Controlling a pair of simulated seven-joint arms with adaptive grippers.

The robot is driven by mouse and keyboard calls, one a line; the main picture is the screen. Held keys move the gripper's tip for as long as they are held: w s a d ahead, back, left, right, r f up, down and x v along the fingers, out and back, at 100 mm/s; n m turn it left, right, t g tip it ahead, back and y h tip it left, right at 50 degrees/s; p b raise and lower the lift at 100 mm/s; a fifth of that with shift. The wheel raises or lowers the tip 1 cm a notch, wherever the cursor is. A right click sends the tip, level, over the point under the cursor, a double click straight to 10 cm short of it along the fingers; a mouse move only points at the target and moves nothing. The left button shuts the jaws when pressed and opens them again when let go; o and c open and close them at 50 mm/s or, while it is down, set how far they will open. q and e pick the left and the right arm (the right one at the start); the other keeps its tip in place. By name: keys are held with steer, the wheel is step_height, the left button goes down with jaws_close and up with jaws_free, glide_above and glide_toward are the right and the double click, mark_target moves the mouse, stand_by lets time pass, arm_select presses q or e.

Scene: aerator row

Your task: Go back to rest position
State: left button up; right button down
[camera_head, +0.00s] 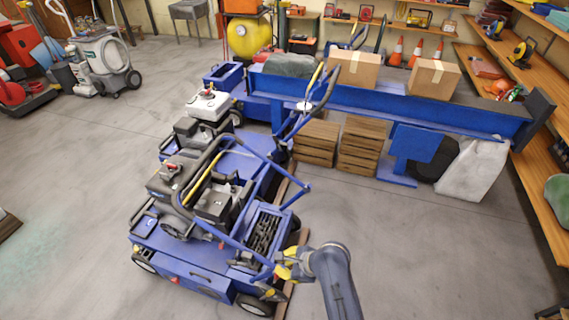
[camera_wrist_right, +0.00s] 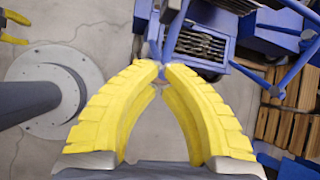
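My right gripper (camera_head: 287,264) is beside the front right corner of the nearest blue aerator (camera_head: 190,262) in the head view. In the right wrist view its yellow fingers (camera_wrist_right: 162,68) curve together and their tips nearly meet. Part of a blue aerator handle (camera_wrist_right: 157,48) shows just past the tips; I cannot tell whether they touch it. My left gripper is outside the head view. Its yellow fingertips (camera_wrist_right: 13,29) show at the upper left edge of the right wrist view, spread apart.
Another aerator (camera_head: 208,105) stands behind the nearest one. A long blue bench (camera_head: 375,97) carries cardboard boxes (camera_head: 352,69), with wooden stacks (camera_head: 358,146) beneath it. Wooden shelves (camera_head: 530,160) line the right side.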

steer(key=s+d+n+t+h, duration=0.1)
steer(key=s+d+n+h, duration=0.25)
steer(key=d+n, duration=0.45)
steer(key=s+d+n+t+h, duration=0.1)
steer(key=s+d+n+h, duration=0.4)
steer(key=d, duration=0.6)
steer(key=s+d+r+n+t+h, duration=0.1)
steer(key=s+d+r+n, duration=0.2)
steer(key=d+r+n, duration=0.3)
steer(key=s+d+r+n+h, duration=0.2)
steer(key=s+d+r+n, duration=0.1)
steer(key=d+n, duration=0.45)
steer(key=s+a+f+g+y, duration=0.1)
steer(key=s+a+f+y, duration=0.15)
steer(key=f, duration=1.35)
steer(key=s+a+f+g+y, duration=0.1)
steer(key=a+f, duration=0.3)
steer(key=f, duration=1.1)
steer(key=s+f+m+g+y, duration=0.1)
steer(key=s+f+m+g, duration=0.1)
steer(key=s+f, duration=1.8)
steer(key=shift+s+f+g+y, duration=0.2)
steer(key=shift+s+g+y, duration=0.1)
steer(key=shift+s+g, duration=0.35)
